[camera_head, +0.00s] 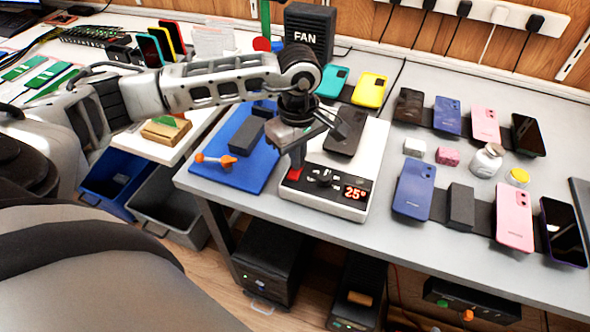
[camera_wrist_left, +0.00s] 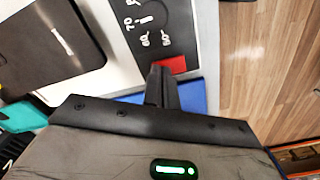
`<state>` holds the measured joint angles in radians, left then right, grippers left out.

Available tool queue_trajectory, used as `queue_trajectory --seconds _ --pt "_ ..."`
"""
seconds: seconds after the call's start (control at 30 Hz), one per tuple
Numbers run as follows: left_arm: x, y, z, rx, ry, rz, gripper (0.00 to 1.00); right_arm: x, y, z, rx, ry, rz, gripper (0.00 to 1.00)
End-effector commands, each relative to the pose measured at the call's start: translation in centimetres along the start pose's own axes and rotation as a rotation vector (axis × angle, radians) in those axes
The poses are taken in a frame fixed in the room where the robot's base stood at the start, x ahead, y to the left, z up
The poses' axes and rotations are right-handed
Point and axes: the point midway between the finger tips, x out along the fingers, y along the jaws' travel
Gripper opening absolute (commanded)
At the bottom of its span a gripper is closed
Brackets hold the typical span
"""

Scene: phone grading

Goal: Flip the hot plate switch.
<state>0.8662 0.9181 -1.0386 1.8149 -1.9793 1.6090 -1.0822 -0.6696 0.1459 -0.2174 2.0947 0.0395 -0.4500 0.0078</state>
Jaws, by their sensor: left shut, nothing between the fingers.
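The hot plate (camera_head: 320,206) stands near the front edge of the table, with a dark control panel, a knob and a display reading about 25°. A dark phone (camera_head: 346,131) lies on its white top. The red switch (camera_head: 294,174) is at the panel's left end. My left gripper (camera_head: 296,160) is shut and empty, pointing down with its fingertips right at the switch. In the left wrist view the closed fingers (camera_wrist_left: 162,85) reach the edge of the red switch (camera_wrist_left: 171,65); whether they touch it I cannot tell. My right gripper is not in view.
A blue mat (camera_head: 205,165) with a dark block and an orange-handled tool lies left of the hot plate. Several phones, a jar (camera_head: 487,161) and small boxes fill the right side. A black fan box (camera_head: 309,36) stands behind.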

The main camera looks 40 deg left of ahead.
Motion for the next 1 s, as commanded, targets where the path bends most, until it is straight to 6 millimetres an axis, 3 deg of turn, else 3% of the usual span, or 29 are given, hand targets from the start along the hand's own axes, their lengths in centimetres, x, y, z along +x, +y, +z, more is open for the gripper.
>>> queue_trajectory --seconds 0.8,1.0 --pt "-6.4 0.0 0.0 0.001 -0.001 -0.001 0.00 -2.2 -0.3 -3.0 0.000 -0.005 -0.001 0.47" --pt "-6.9 -0.1 0.0 0.000 -0.001 -0.002 0.00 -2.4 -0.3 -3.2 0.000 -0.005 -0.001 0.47"
